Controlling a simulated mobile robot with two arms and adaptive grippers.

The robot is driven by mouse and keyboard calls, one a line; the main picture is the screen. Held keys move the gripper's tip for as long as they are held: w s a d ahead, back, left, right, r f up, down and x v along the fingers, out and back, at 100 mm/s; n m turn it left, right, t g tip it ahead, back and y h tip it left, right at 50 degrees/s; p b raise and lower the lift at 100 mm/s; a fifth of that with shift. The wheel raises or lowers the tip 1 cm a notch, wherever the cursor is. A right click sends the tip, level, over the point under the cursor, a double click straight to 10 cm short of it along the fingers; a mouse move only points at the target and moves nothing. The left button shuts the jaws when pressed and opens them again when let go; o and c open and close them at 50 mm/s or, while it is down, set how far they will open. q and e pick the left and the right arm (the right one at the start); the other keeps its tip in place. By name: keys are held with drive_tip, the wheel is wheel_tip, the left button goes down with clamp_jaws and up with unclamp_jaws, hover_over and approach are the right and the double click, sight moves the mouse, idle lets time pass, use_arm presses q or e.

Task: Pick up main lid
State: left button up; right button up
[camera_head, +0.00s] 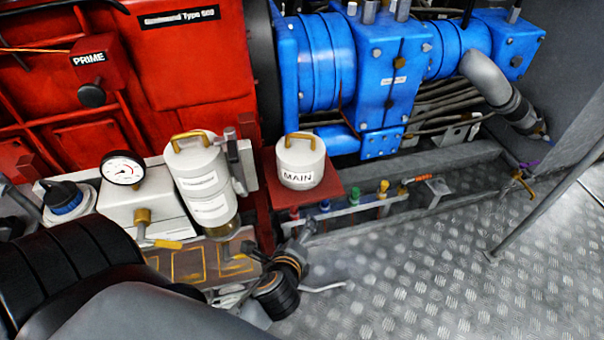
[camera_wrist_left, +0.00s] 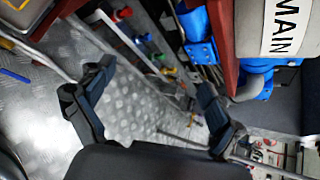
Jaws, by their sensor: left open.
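The main lid (camera_head: 300,160) is a white round cap with a gold handle on top and a "MAIN" label on its front. It sits upright on a red base (camera_head: 332,190) near the middle of the head view. In the left wrist view the white labelled body (camera_wrist_left: 285,28) fills the upper right corner, cut off by the frame edge. My left gripper (camera_head: 318,262) is below and in front of the lid in the head view, apart from it. Its two fingers (camera_wrist_left: 150,108) are spread and empty in the left wrist view. My right gripper is not in view.
A taller white canister (camera_head: 200,180) with a gold handle stands left of the lid, beside a pressure gauge (camera_head: 123,168). A rail with coloured valves (camera_head: 355,205) runs to the right. Blue pump housings (camera_head: 385,75) stand behind. The metal floor (camera_head: 420,280) is clear.

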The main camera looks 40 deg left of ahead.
use_arm(q)
wheel_tip(320, 180, up, 16)
drive_tip(key=w+a+m+t+y+b, duration=0.1)
drive_tip(key=m+t+y, duration=0.15)
drive_tip(key=m, duration=0.25)
drive_tip(key=a+m+t+y+b, duration=0.1)
drive_tip(key=m+t+b, duration=0.15)
drive_tip(key=m, duration=0.35)
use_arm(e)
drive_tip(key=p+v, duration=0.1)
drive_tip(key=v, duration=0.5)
use_arm(q)
approach(300, 147)
drive_tip(key=w+a+r, duration=0.1)
drive_tip(key=w+a, duration=0.1)
drive_tip(key=w, duration=0.1)
drive_tip(key=b+x, duration=0.1)
drive_tip(key=x, duration=0.4)
drive_tip(key=shift+w, duration=0.45)
drive_tip(key=shift+w+a+r, duration=0.1)
drive_tip(key=shift+w+a, duration=0.05)
drive_tip(key=shift+w, duration=0.1)
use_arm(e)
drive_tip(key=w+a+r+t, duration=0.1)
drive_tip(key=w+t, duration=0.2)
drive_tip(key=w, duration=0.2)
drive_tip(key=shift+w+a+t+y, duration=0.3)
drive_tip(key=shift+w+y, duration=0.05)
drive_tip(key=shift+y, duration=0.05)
